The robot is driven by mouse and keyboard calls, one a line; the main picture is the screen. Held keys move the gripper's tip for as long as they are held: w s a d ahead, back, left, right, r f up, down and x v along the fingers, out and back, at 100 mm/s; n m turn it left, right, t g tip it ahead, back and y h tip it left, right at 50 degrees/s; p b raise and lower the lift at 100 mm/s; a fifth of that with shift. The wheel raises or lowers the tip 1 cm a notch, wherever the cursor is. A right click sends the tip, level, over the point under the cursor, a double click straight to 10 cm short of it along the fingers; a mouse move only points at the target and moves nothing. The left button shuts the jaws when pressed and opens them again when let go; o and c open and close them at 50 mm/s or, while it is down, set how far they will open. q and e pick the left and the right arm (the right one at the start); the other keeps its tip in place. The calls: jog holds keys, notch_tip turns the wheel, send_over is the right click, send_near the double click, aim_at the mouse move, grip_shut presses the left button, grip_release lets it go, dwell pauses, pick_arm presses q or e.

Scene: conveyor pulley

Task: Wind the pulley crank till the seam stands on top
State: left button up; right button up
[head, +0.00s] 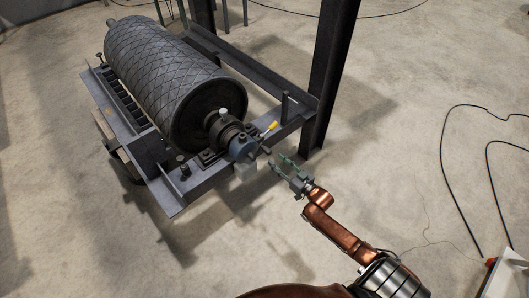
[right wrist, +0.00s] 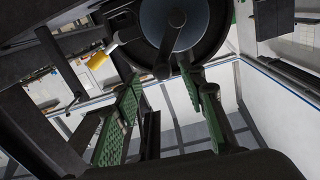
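The pulley (head: 165,75) is a dark drum with a diamond-patterned surface, lying in a steel frame; I cannot make out its seam. At its near end is a blue-grey hub (head: 242,147), also in the right wrist view (right wrist: 178,20). My right gripper (head: 283,162) is open, green pads apart, just right of the hub. I see no contact with the crank. My left gripper is not in view.
Black cables (head: 447,160) lie on the floor at right.

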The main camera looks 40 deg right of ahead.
aim_at(266, 150)
jog(key=w, duration=0.2)
jog(key=w+b, duration=0.1)
jog(key=w, duration=0.1)
jog(key=w+b, duration=0.1)
jog(key=w, duration=0.1)
jog(key=shift+w+a+r, duration=0.2)
jog(key=shift+w+a, duration=0.1)
jog(key=shift+w, duration=0.05)
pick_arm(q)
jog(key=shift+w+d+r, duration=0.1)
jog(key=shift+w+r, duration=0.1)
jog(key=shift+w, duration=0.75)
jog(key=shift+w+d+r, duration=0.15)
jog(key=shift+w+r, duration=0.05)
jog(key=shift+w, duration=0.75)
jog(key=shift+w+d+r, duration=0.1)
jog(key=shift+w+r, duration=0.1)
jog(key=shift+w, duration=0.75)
pick_arm(e)
jog(key=shift+w+r, duration=0.1)
jog(key=shift+w, duration=0.5)
jog(key=shift+c, duration=0.4)
grip_shut()
